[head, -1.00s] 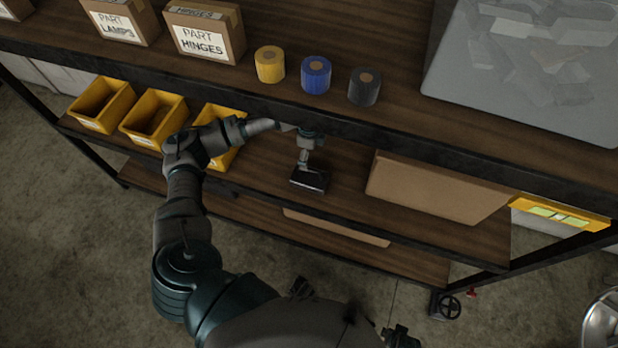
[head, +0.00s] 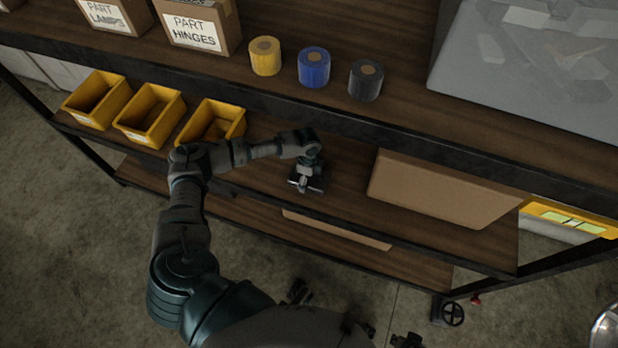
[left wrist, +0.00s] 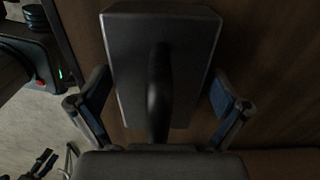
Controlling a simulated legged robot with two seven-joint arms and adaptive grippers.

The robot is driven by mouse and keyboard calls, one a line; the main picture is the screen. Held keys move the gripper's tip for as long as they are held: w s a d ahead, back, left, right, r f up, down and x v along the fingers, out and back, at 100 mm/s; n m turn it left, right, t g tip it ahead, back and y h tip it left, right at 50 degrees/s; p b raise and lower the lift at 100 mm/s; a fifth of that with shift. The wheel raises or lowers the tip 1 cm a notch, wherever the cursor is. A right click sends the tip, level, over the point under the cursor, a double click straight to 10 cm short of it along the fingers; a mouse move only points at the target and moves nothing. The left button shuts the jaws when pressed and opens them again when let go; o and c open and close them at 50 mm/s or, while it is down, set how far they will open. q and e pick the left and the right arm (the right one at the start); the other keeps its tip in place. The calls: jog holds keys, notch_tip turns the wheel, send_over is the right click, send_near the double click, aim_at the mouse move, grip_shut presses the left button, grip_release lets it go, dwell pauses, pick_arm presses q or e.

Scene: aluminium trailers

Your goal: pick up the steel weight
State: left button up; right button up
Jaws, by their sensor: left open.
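The steel weight is a dark rectangular block with a raised bar handle. It lies on the middle wooden shelf, and its block (left wrist: 130,60) fills the upper middle of the left wrist view. My left gripper (head: 306,180) is above the weight in the head view and hides most of it. In the left wrist view my left gripper (left wrist: 160,80) is open, with one finger on each side of the block and the handle between them. Gaps show beside the block, and I see no grip on it. My right gripper is not in view.
Yellow bins (head: 150,115) stand left of the weight on the same shelf, and a cardboard box (head: 440,190) stands to its right. The upper shelf's dark front edge (head: 400,130) runs close above my left wrist. Tape rolls (head: 314,68) stand on that upper shelf.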

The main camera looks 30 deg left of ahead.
pick_arm(q)
jog(key=shift+d+r, duration=0.1)
jog(key=shift+d, duration=0.1)
jog(key=c, duration=1.5)
jog(key=shift+r, duration=0.15)
jog(key=shift+c, duration=0.9)
jog(key=shift+a+r, duration=0.1)
